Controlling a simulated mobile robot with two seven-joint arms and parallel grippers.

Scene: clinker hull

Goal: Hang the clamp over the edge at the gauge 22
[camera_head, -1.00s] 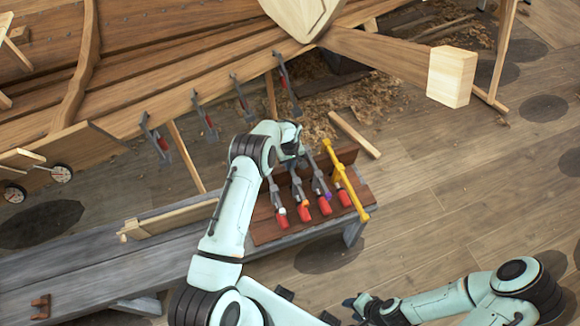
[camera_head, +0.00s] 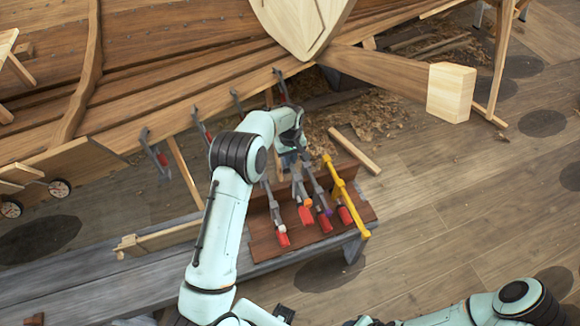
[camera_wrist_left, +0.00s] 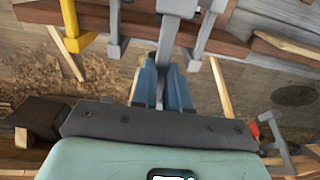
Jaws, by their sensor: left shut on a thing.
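My left gripper (camera_head: 294,158) is above the back of the brown rack (camera_head: 262,246). It is shut on the grey bar of the clamp with the orange collar and red handle (camera_head: 305,215). In the left wrist view, that grey bar (camera_wrist_left: 166,45) lies between the blue fingers (camera_wrist_left: 162,88). The held clamp's lower end is slightly above the rack. The hull's lower edge (camera_head: 215,108) runs behind, with several grey-and-red clamps hanging over it. Two round dial-like faces (camera_head: 60,188) are at far left; no number 22 is readable. My right gripper (camera_head: 364,321) is mostly cut off at the bottom.
On the rack stand clamps with white (camera_head: 282,229) and purple (camera_head: 328,212) collars, another red-handled clamp (camera_head: 345,215) and a yellow bar clamp (camera_head: 345,195). A grey bench (camera_head: 90,290) extends left. Wooden props (camera_head: 186,170) slant below the hull.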

